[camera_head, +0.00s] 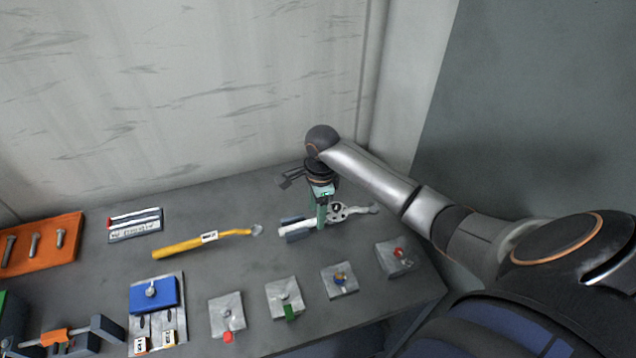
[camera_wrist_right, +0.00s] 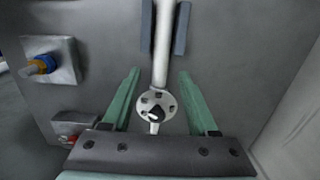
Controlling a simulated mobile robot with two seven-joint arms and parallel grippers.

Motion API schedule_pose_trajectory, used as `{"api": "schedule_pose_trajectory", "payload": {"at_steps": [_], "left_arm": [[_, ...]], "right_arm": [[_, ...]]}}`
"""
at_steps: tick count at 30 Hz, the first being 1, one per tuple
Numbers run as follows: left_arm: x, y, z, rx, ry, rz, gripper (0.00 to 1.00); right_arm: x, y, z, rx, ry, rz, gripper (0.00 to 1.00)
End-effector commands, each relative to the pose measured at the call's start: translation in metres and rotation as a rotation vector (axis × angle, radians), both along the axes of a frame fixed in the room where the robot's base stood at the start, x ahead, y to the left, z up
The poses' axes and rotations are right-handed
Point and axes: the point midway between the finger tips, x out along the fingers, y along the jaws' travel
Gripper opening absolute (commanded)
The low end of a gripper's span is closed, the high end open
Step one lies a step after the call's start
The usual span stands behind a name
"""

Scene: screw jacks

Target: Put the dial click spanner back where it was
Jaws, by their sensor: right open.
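The dial click spanner (camera_head: 340,211), pale with a round, holed dial part, lies on the grey bench near the back. In the right wrist view its round part (camera_wrist_right: 157,104) sits between my green fingers, with the shaft running up the picture. The handle lies between two blue-grey bars of a rest (camera_head: 296,232), also seen in the wrist view (camera_wrist_right: 181,28). My right gripper (camera_head: 321,217) is open over the spanner, one finger on each side (camera_wrist_right: 160,72); I see no grip on it. Whether the fingertips reach down to its level I cannot tell. My left gripper is out of view.
A yellow-handled tool (camera_head: 185,246) lies left of the spanner. Several grey plates with fittings, such as one with a green piece (camera_head: 283,294), line the bench front. A blue block (camera_head: 153,294) and orange bolt tray (camera_head: 40,243) stand left. The wall is close behind.

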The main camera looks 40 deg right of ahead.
Motion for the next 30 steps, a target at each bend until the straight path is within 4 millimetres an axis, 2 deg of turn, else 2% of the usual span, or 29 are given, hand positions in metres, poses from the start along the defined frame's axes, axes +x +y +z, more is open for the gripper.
{"api": "schedule_pose_trajectory", "payload": {"at_steps": [9,15,21,30], "left_arm": [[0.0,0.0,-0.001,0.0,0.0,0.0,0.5],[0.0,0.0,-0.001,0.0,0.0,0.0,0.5],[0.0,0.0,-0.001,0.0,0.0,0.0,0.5],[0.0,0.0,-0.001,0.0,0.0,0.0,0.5]], "right_arm": [[0.0,-0.004,0.069,0.0,-0.006,0.0,0.6],[-0.001,-0.005,0.099,0.001,-0.004,0.0,0.6],[-0.002,-0.006,0.108,0.001,-0.001,-0.001,0.6],[-0.002,-0.006,0.108,0.001,-0.001,-0.001,0.6]]}}
